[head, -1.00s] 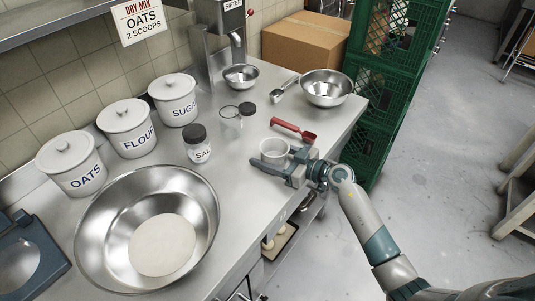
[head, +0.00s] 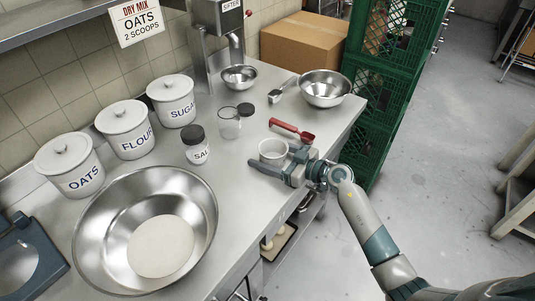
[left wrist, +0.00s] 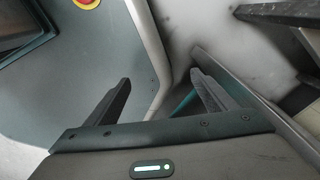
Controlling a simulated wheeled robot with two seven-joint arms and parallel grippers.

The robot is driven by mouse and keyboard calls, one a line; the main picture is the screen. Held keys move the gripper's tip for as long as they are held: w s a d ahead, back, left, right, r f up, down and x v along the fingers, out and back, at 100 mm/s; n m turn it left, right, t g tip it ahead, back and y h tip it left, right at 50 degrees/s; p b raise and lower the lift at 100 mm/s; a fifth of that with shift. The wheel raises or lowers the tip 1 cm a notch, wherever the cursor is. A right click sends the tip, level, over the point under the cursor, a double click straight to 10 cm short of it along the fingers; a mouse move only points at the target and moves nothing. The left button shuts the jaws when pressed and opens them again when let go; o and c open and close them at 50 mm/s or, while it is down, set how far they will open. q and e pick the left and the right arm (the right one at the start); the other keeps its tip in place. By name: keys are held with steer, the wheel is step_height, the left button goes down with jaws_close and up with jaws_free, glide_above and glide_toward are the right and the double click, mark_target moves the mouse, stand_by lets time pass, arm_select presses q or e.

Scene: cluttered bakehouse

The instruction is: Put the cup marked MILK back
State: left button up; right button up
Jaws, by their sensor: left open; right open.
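A small white cup (head: 273,152) stands upright on the steel counter (head: 236,178) near its front edge; no marking on it can be read from here. My right gripper (head: 277,161) is open at the cup, with one finger on its near left side and the other on its right side. I cannot tell whether the fingers touch it. My left gripper (left wrist: 160,100) shows only in the left wrist view, open with nothing between its fingers.
Close to the cup are a red scoop (head: 292,130), a salt jar (head: 196,146) and a glass jar (head: 229,123). A large steel bowl (head: 92,222) fills the front left. Canisters for oats (head: 70,166), flour (head: 125,130) and sugar (head: 172,101) line the wall. Green crates (head: 372,125) stand beyond the counter's right end.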

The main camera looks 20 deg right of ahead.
steer(key=shift+s+a+f, duration=0.15)
steer(key=shift+s+f, duration=0.45)
steer(key=shift+f, duration=0.35)
steer(key=shift+s+d, duration=0.25)
steer(key=r+b+v, duration=0.2)
steer(key=v, duration=1.4)
steer(key=shift+w+d, duration=0.3)
steer(key=shift+d, duration=0.05)
